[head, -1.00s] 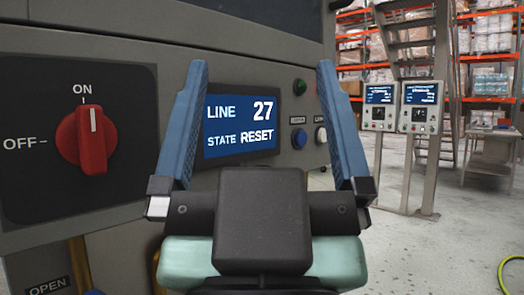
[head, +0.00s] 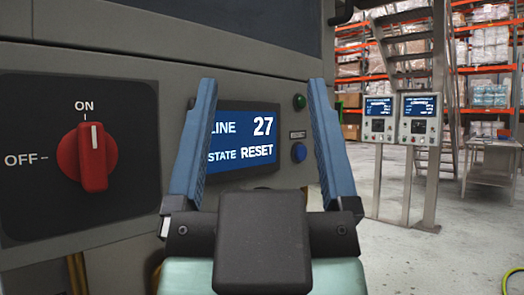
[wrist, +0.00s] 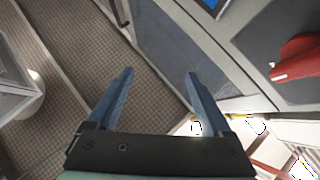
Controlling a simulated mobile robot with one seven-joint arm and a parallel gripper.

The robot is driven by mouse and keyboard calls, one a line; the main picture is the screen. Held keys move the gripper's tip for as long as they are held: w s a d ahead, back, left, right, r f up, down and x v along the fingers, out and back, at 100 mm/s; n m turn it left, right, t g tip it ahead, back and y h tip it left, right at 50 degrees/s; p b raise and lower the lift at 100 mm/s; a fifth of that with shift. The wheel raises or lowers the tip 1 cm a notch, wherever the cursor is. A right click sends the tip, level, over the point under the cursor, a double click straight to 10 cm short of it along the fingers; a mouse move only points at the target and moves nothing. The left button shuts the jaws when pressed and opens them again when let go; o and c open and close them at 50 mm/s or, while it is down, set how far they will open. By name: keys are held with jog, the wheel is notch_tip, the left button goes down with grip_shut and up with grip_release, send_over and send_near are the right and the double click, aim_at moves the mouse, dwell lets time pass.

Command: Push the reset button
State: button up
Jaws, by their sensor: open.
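A blue round button (head: 298,152) sits on the grey panel, right of the display, under a small label too small to read. A green button (head: 299,101) is above it. The display (head: 262,140) shows line 27 and state RESET. My gripper (head: 262,82) is open and empty in front of the panel; its left finger overlaps the display's left end, and its right finger stands just right of the blue button in the picture. Contact cannot be told. In the wrist view my gripper (wrist: 159,73) is open above the floor, and no button is clearly visible.
A red rotary switch (head: 92,157) on a black plate points to ON, left of the display. To the right, two weigher terminals (head: 417,104) stand on posts before a metal staircase (head: 402,30) and racks. The grey floor (head: 400,255) at right is largely clear.

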grip_shut()
dwell(1.4)
